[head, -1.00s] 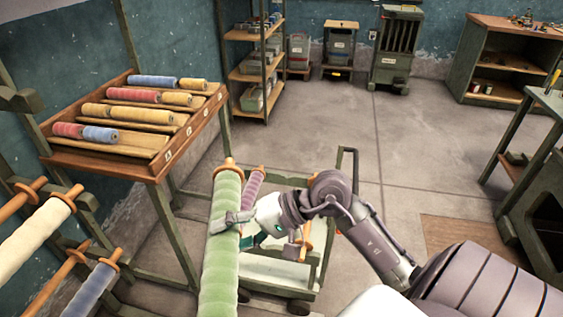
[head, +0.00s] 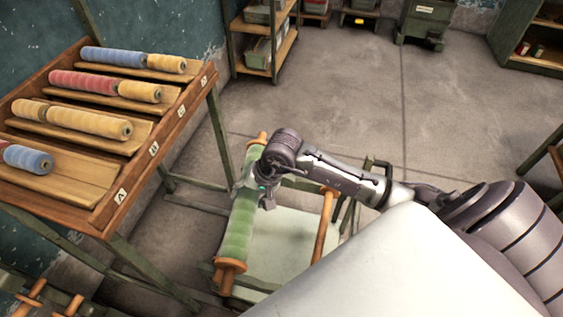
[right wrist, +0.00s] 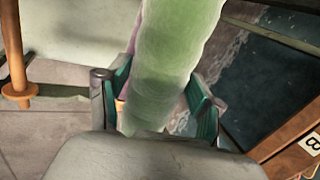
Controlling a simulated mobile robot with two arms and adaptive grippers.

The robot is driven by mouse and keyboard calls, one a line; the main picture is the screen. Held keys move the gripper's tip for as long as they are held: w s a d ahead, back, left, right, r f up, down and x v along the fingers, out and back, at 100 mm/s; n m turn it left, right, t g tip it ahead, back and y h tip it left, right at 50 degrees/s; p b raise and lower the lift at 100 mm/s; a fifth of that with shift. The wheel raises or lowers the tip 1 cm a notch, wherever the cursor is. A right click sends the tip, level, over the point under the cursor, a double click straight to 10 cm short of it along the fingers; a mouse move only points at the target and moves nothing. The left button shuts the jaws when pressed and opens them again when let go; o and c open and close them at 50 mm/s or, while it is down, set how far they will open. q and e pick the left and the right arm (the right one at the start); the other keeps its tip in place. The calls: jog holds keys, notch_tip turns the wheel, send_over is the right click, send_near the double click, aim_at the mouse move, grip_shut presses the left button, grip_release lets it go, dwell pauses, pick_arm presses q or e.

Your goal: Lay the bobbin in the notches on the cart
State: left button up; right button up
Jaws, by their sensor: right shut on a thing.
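A green bobbin (head: 238,228) with orange-brown ends runs lengthwise along the left side of the cart. My right gripper (head: 252,190) is shut around it near its far half; the right wrist view shows the green roll (right wrist: 165,75) between the two fingers. The cart (head: 290,238) is a green frame with a pale tray. I cannot tell whether the bobbin's ends touch the notches. A sliver of a lilac thing (right wrist: 133,42) shows beside the bobbin in the right wrist view. My left gripper is not in view.
An orange-brown rod (head: 325,225) stands over the cart's right side. A slanted wooden rack (head: 120,190) with several coloured rolls stands close on the left. A shelf unit (head: 262,40) is at the back. Open floor (head: 340,95) lies behind the cart.

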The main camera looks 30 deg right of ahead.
jog(key=d+f+g+h, duration=0.1)
jog(key=d+f, duration=0.2)
jog(key=d+f+m+g+h, duration=0.1)
jog(key=d+f, duration=0.2)
jog(key=f, duration=0.1)
jog(key=d+f+h, duration=0.1)
jog(key=d+f, duration=0.2)
jog(key=shift+s+f+m+g, duration=0.2)
jog(key=shift+s+m+g, duration=0.1)
jog(key=shift+g, duration=0.1)
pick_arm(q)
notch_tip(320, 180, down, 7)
jog(key=b, duration=0.7)
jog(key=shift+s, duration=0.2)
pick_arm(e)
jog(key=shift+d+f, duration=0.15)
jog(key=shift+f, duration=4.85)
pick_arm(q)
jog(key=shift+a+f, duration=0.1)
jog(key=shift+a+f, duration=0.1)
pick_arm(e)
jog(key=shift+r, duration=0.15)
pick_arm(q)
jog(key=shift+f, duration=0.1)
